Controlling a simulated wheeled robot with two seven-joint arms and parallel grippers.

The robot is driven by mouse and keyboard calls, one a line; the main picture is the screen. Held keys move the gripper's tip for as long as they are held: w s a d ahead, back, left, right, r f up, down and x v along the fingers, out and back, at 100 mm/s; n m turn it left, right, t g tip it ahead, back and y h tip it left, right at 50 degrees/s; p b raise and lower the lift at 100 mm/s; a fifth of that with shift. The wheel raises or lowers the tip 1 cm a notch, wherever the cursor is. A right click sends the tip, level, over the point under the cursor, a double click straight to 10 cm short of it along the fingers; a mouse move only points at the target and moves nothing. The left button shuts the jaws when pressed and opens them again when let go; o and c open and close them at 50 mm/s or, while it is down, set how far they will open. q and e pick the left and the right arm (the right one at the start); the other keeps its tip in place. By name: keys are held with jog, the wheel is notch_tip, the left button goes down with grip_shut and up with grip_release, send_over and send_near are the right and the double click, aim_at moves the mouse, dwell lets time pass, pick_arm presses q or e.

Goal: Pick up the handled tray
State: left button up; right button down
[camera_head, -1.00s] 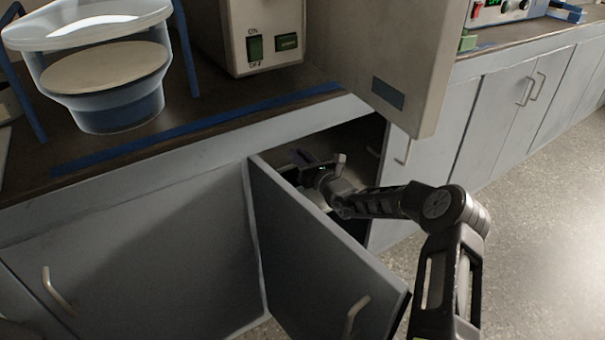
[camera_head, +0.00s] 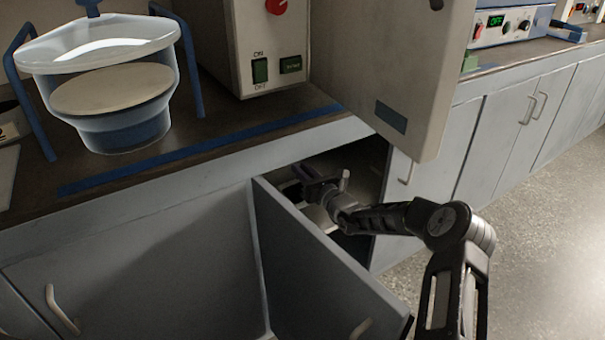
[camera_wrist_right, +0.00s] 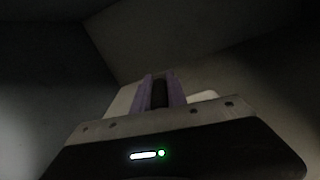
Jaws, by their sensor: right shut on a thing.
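My right gripper (camera_head: 308,180) reaches into the open cabinet under the counter, just behind the open door. In the right wrist view its two purple-padded fingers (camera_wrist_right: 159,92) are close together, shut on part of a pale object. This is the handled tray (camera_wrist_right: 121,104), of which only pale parts show on either side of the fingers. In the head view pale parts of the tray (camera_head: 318,214) show below the gripper, partly hidden by the door and my arm. The grasped handle itself is hidden. My left gripper is not in view.
The open cabinet door (camera_head: 315,260) stands in front of the gripper. The counter edge (camera_head: 230,150) runs above it. A beige machine (camera_head: 385,80) overhangs the opening. A clear lidded vessel (camera_head: 115,95) stands on the counter at left. Free floor (camera_head: 540,220) lies at right.

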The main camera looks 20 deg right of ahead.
notch_tip(320, 180, up, 3)
jog(key=shift+s+f+p, duration=0.15)
jog(key=shift+f+p, duration=0.05)
jog(key=shift+p, duration=0.4)
jog(key=s+d+p, duration=0.2)
jog(key=s+p, duration=0.3)
jog(key=s, duration=1.2)
jog(key=shift+s+d+f, duration=0.25)
jog(key=shift+s, duration=0.05)
